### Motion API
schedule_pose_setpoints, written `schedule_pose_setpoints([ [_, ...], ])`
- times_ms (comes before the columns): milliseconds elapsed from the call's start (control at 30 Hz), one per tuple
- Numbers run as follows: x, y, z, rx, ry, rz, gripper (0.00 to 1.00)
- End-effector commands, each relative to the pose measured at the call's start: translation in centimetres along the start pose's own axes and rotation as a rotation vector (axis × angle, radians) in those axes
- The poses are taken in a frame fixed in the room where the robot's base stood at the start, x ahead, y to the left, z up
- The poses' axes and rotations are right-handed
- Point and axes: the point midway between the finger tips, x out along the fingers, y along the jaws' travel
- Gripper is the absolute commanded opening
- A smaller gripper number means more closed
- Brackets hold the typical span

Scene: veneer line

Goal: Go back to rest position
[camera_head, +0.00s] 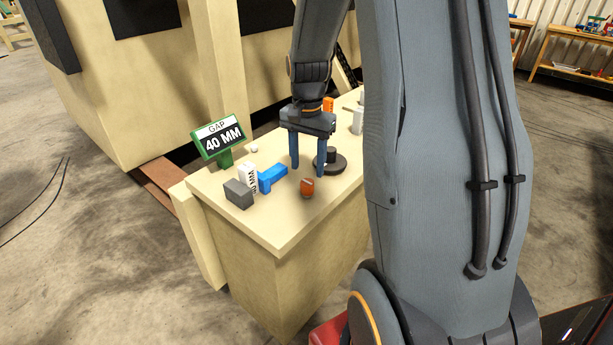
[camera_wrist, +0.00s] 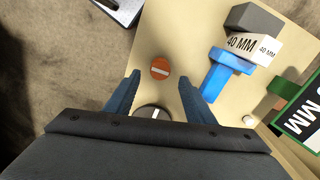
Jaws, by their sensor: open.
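My gripper (camera_head: 308,160) is above the table, pointing down, with its two blue fingers apart and nothing held between them. It also shows in the wrist view (camera_wrist: 160,92), fingers spread. A black round base with a short post (camera_head: 333,160) stands by the right finger in the head view; the wrist view shows it partly hidden under my gripper. A small red-orange round piece (camera_head: 307,188) lies on the table in front of the fingers; the wrist view shows its top (camera_wrist: 160,69) with a pale bar across it.
The table (camera_head: 275,225) also holds a blue block (camera_head: 273,178), a white "40 MM" block (camera_head: 247,177), a grey block (camera_head: 238,194), a green "GAP 40 MM" sign (camera_head: 219,138), an orange piece (camera_head: 327,104) and pale cylinders (camera_head: 357,122) behind. A large wooden structure (camera_head: 140,110) stands at the back left.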

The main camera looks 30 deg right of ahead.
Motion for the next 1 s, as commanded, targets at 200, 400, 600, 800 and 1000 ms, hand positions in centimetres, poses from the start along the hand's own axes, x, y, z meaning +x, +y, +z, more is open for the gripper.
schedule_pose_setpoints([
  [200,-1.6,0.0,0.0,0.0,-0.001,0.0,0.49],
  [400,-1.8,0.1,0.0,0.0,-0.001,0.001,0.49],
  [600,-1.8,0.0,0.0,0.0,-0.001,0.001,0.49],
  [800,-1.8,0.0,0.3,-0.01,0.0,0.0,0.49],
  [1000,-1.5,-0.2,7.2,-0.323,0.031,-0.025,0.49],
])
